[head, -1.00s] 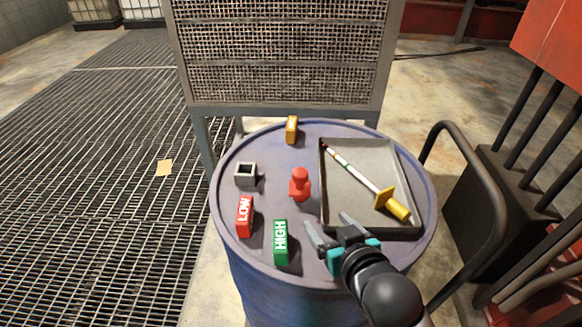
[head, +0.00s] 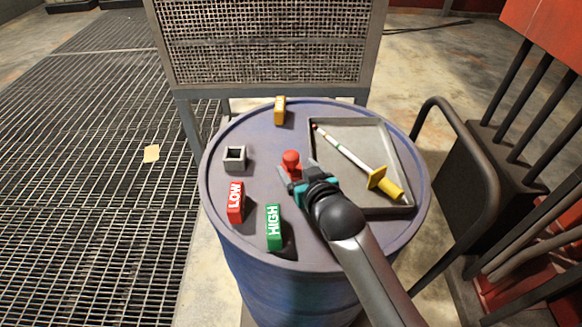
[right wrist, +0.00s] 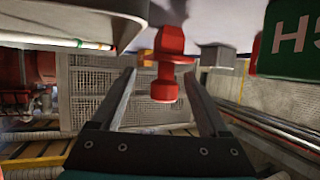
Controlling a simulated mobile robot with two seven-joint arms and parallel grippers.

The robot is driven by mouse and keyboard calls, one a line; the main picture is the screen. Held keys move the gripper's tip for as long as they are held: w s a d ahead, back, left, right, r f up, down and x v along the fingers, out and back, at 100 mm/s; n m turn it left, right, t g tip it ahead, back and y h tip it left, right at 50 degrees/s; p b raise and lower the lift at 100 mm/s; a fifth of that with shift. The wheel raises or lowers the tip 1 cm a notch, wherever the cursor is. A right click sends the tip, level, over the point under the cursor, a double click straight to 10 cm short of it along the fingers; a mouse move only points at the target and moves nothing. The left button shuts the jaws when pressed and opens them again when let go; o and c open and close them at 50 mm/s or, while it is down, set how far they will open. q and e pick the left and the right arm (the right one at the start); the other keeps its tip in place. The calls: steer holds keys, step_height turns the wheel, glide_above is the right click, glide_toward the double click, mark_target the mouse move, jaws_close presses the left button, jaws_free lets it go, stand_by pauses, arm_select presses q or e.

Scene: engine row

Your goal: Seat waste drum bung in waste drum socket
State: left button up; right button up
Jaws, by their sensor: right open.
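The red bung (head: 291,161) stands upright on the blue drum's top (head: 255,130), a little left of the tray. The waste drum socket, apparently the grey square block with a dark opening (head: 235,157), sits to its left and looks empty. My right gripper (head: 298,174) is open, low at the near side of the bung. In the right wrist view the bung (right wrist: 166,66) shows between the two spread fingers, with a gap on each side. A grey block, likely the socket (right wrist: 217,55), shows beyond the right finger. My left gripper is not in view.
A grey tray (head: 340,195) holds a white stick with a yellow handle (head: 383,182). A red LOW block (head: 235,202), a green HIGH block (head: 273,227) and an orange block (head: 280,110) stand on the drum. A mesh cage (head: 265,45) stands behind.

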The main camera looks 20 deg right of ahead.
steer(key=shift+a+r+x, duration=0.1)
steer(key=shift+a+x, duration=0.05)
steer(key=shift+x, duration=0.75)
steer(key=shift+a+r+x, duration=0.1)
steer(key=shift+a+x, duration=0.05)
steer(key=shift+x, duration=0.75)
steer(key=shift+a+x, duration=0.15)
steer(key=shift+x, duration=0.75)
steer(key=shift+c, duration=0.2)
jaws_close()
